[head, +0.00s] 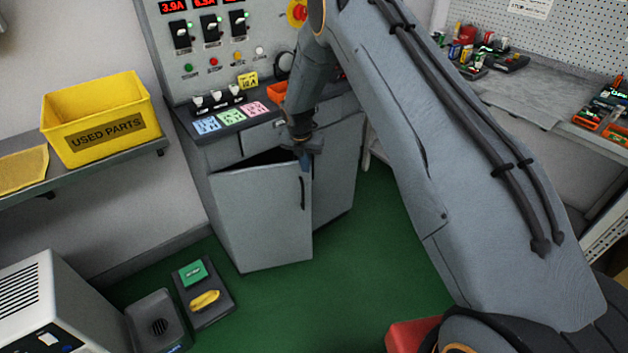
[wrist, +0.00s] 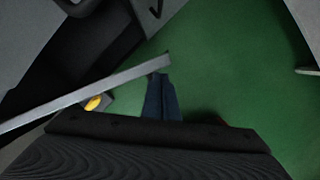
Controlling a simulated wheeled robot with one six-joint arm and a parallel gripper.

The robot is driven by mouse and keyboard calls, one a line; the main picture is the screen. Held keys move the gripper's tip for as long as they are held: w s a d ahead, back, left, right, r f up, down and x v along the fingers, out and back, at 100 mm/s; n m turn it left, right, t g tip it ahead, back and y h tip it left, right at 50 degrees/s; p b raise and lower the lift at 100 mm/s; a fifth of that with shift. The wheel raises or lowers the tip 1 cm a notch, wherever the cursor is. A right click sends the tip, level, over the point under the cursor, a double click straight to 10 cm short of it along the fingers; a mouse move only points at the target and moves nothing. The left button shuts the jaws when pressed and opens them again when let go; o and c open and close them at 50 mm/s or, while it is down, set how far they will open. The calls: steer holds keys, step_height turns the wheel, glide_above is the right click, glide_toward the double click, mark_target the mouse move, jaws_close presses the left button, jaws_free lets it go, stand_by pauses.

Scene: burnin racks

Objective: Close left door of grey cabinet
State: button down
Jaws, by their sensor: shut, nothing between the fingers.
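The grey cabinet (head: 337,178) stands under the control panel in the head view. Its left door (head: 258,215) is ajar, with a dark gap along its top edge and a black handle at its right side. In the wrist view the door (wrist: 110,82) shows edge-on as a slanting grey strip. My gripper (head: 304,160) is shut and empty, pointing down at the door's upper right corner. In the wrist view its blue fingers (wrist: 161,97) are beside the door's free end, on the floor side. I cannot tell whether they touch it.
A yellow used-parts bin (head: 98,120) sits on a shelf at the left. A black scale (head: 205,292) with a yellow item lies on the green floor (head: 350,255), which is clear before the cabinet. A workbench (head: 515,95) stands at the right.

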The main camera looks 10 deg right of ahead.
steer(key=w+b, duration=0.2)
steer(key=w, duration=0.1)
steer(key=shift+w+f, duration=0.15)
steer(key=shift+w, duration=0.25)
steer(key=shift+w+a+b, duration=0.2)
steer(key=shift+w+b, duration=0.65)
